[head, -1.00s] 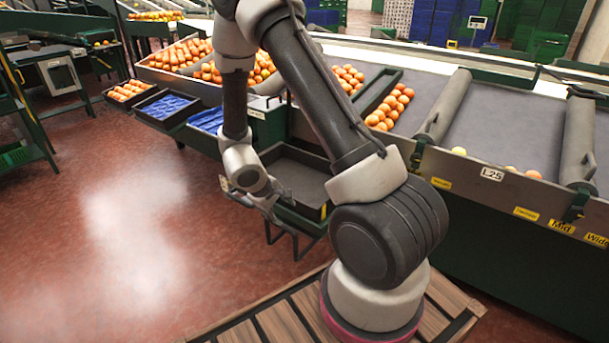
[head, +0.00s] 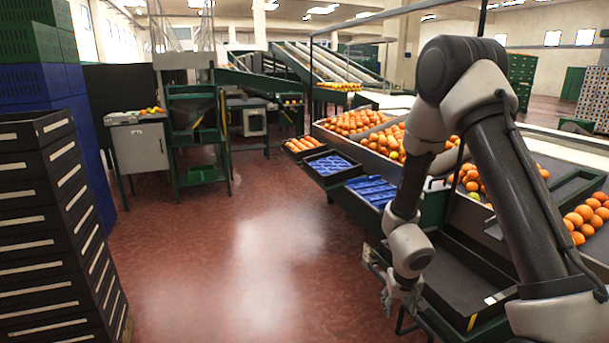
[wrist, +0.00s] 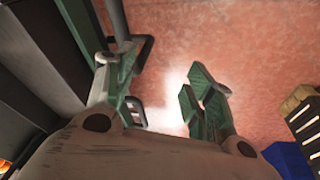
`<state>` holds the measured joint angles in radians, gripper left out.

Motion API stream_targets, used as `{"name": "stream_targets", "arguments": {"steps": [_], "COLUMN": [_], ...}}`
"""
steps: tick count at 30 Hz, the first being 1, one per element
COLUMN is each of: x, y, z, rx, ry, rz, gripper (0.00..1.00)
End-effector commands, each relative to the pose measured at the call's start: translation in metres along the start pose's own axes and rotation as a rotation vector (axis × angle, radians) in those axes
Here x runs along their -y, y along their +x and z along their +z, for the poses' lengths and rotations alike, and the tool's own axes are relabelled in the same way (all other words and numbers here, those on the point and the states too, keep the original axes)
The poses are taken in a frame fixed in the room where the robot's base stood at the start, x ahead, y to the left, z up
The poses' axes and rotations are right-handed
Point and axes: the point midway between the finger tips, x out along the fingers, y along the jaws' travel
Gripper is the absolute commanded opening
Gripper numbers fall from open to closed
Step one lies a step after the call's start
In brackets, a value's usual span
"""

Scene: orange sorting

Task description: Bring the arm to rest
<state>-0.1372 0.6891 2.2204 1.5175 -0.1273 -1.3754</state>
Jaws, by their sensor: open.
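My arm (head: 500,170) is bent, with its elbow high and its forearm hanging down at the right of the head view. My gripper (head: 392,303) points down beside the front of the sorting line, over the red floor. In the wrist view the green fingers of my gripper (wrist: 165,95) are spread apart, with only floor between them. It holds nothing. A dark empty tray (head: 455,275) lies just right of the gripper in the head view.
The sorting line with oranges (head: 355,122) and blue trays (head: 332,165) runs along the right. A stack of black crates (head: 45,230) stands at the left. A grey cabinet (head: 140,147) stands behind. The red floor (head: 220,260) between is clear.

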Motion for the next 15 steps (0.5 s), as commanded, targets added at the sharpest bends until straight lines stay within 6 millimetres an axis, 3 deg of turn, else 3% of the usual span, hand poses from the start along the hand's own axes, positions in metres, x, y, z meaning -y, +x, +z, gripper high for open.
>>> {"name": "stream_targets", "arguments": {"steps": [4,8,11,15], "x": [0.031,0.038,0.026,-0.012], "y": [-0.047,-0.115,-0.168,-0.236], "z": [-0.003,0.009,0.027,0.058], "rx": [0.018,0.108,0.189,0.267], "ry": [0.087,0.116,0.107,0.078], "rz": [-0.243,-0.400,-0.437,-0.385], "gripper": [0.54,0.54,0.54,0.54]}}
